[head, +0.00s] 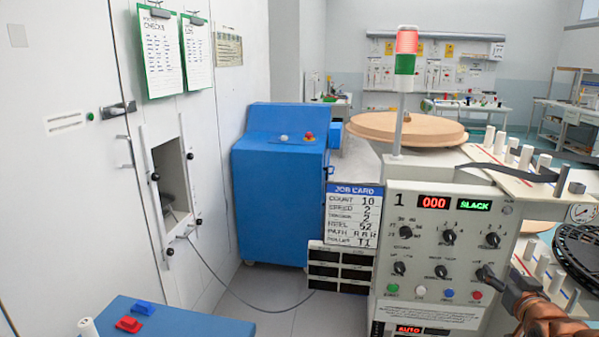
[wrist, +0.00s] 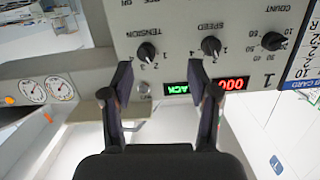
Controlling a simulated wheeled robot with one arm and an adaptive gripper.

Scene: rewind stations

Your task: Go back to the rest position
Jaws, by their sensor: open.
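My gripper (wrist: 158,76) is open in the wrist view, with its two dark fingers apart and nothing between them. The control panel of station 1 (head: 375,305) stands in front of me, with its displays (head: 453,204) reading 000 and SLACK. In the wrist view the panel (wrist: 180,22) appears upside down, and the fingertips overlap its lit displays (wrist: 205,86). The tension knob (wrist: 147,53) and speed knob (wrist: 211,46) lie just beyond the fingertips. Contact with the panel cannot be told. In the head view my copper-coloured arm reaches in at the lower right.
A signal tower (head: 405,50) rises behind the panel, near a large wooden reel (head: 400,128). A job card (head: 352,215) hangs left of the panel. A blue cabinet (head: 275,190) stands at mid-left, and a blue surface (head: 185,320) is at lower left. Grey floor (head: 270,290) shows between.

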